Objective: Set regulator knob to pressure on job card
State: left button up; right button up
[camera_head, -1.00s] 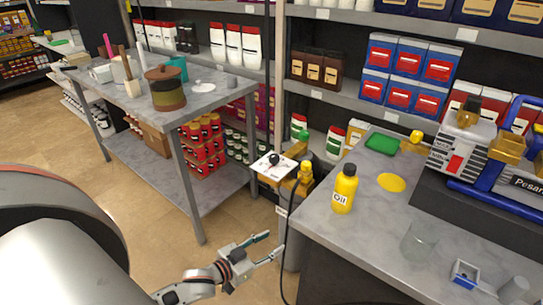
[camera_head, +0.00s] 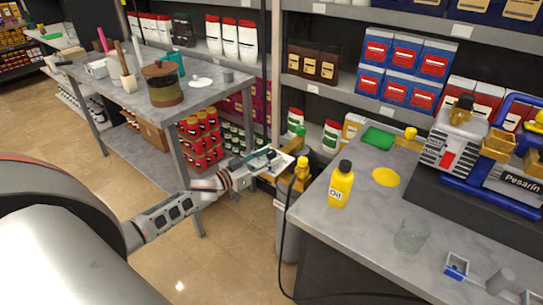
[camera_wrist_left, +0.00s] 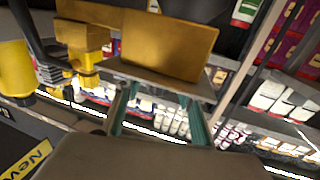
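The regulator is a white plate (camera_head: 284,160) with a dark round knob (camera_head: 270,154), beside the left end of the grey bench. My left gripper (camera_head: 258,158) is at the knob, one teal finger showing along the plate's far-left side. In the left wrist view its two teal fingers (camera_wrist_left: 157,108) are apart, their tips at the edge of a grey plate (camera_wrist_left: 165,80). A large brass-coloured block (camera_wrist_left: 168,42) rises behind that plate. The knob is hidden there, so I cannot tell whether the fingers touch it. I see no readable job card. My right gripper is not in view.
A yellow valve fitting (camera_head: 302,172) stands close right of the regulator, with a black cable hanging below. A yellow oil bottle (camera_head: 341,186), a glass beaker (camera_head: 411,236) and the blue-framed pump (camera_head: 490,150) stand on the bench. A grey side table (camera_head: 200,97) is at left.

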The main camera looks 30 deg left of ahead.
pick_arm(q)
jog(key=shift+w+d, duration=0.2)
jog(key=shift+w, duration=0.4)
grip_shut()
jog(key=c, duration=1.1)
grip_release()
jog(key=shift+c, duration=0.2)
